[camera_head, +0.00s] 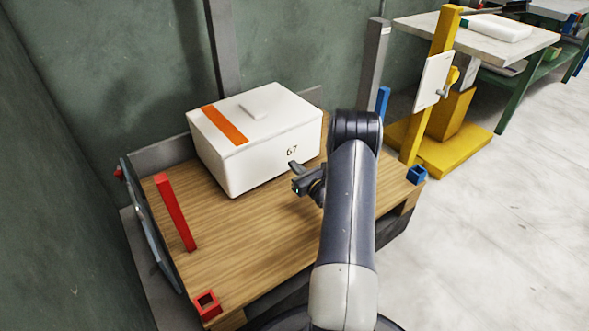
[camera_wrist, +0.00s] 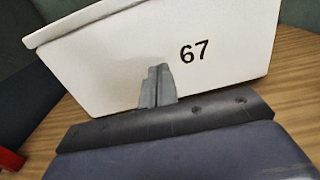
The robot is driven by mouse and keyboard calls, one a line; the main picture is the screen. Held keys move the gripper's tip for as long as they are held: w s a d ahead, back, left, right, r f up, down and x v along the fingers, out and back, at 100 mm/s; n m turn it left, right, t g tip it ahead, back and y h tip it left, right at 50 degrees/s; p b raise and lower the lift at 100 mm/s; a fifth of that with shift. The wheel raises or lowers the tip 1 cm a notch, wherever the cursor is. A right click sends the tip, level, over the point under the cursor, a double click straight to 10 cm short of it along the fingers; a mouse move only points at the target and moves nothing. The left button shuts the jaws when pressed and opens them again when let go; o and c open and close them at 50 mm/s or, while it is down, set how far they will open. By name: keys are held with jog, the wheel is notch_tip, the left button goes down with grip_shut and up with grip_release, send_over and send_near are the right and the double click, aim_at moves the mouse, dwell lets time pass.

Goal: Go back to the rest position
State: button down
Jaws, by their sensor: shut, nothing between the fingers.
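My gripper (camera_head: 299,176) is shut and empty in the head view, above the wooden table top and in front of a white lidded box. In the wrist view its closed fingers (camera_wrist: 157,86) point at the box's front face, left of the number 67. I cannot tell whether they touch the box. The white box (camera_head: 238,165) has an orange stripe on its lid and stands on the wooden table top (camera_head: 245,245). The box also fills the upper wrist view (camera_wrist: 110,60). My arm reaches in from the bottom of the head view and hides part of the table's right side.
A blue socket (camera_head: 416,175) is at the right corner. A yellow stand (camera_head: 445,110) and a pale-topped bench (camera_head: 480,42) stand behind right. Open floor (camera_head: 500,240) lies right.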

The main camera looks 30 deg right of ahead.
jog(key=s+p, duration=0.1)
jog(key=s, duration=0.6)
jog(key=shift+s+d+p, duration=0.3)
jog(key=shift+p, duration=0.1)
jog(key=shift+w, duration=0.15)
